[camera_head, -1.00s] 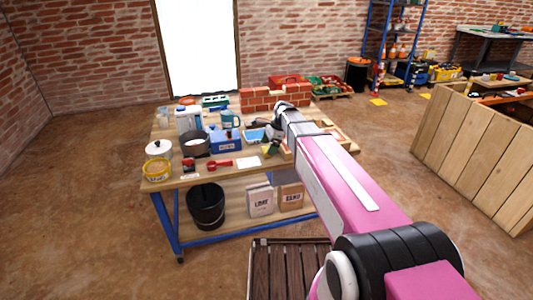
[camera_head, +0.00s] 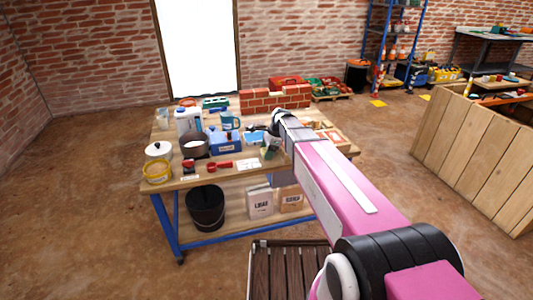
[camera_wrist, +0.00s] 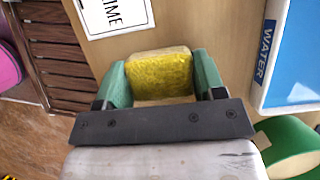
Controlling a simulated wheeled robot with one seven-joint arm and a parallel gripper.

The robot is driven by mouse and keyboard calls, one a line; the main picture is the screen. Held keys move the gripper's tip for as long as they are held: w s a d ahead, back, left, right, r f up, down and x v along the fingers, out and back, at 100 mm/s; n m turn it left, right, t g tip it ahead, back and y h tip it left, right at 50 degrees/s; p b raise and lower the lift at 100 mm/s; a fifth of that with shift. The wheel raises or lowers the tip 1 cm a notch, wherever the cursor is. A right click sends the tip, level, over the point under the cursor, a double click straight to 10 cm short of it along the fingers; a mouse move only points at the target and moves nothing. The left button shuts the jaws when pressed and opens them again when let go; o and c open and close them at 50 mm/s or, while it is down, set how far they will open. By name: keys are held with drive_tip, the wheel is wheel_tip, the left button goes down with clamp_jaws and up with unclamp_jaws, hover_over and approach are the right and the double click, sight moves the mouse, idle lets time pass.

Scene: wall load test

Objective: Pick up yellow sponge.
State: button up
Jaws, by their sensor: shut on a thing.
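The yellow sponge (camera_wrist: 160,76) shows in the wrist view between the two green fingers of my gripper (camera_wrist: 160,84). A finger touches it on each side, and the gripper is shut on it. The sponge's top face is yellow and rough, with a paler edge. I cannot tell whether it rests on the wooden table (camera_wrist: 190,22) or hangs just above it. In the head view my gripper (camera_head: 268,151) is over the right part of the workbench, and the sponge cannot be made out there.
A blue tray labelled WATER (camera_wrist: 292,60) lies right of the gripper, with a green roll (camera_wrist: 290,145) below it. A LIME card (camera_wrist: 115,14) lies ahead-left. In the head view, a small brick wall (camera_head: 275,97) stands behind, and a blue box (camera_head: 225,143) is to the left.

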sight(264, 150)
drive_tip(key=shift+r, duration=0.6)
wheel_tip(264, 150, up, 2)
drive_tip(key=shift+r, duration=0.25)
drive_tip(key=s+a+r, duration=0.5)
drive_tip(key=s+r, duration=0.2)
drive_tip(key=s, duration=0.3)
drive_tip(key=shift+a, duration=0.35)
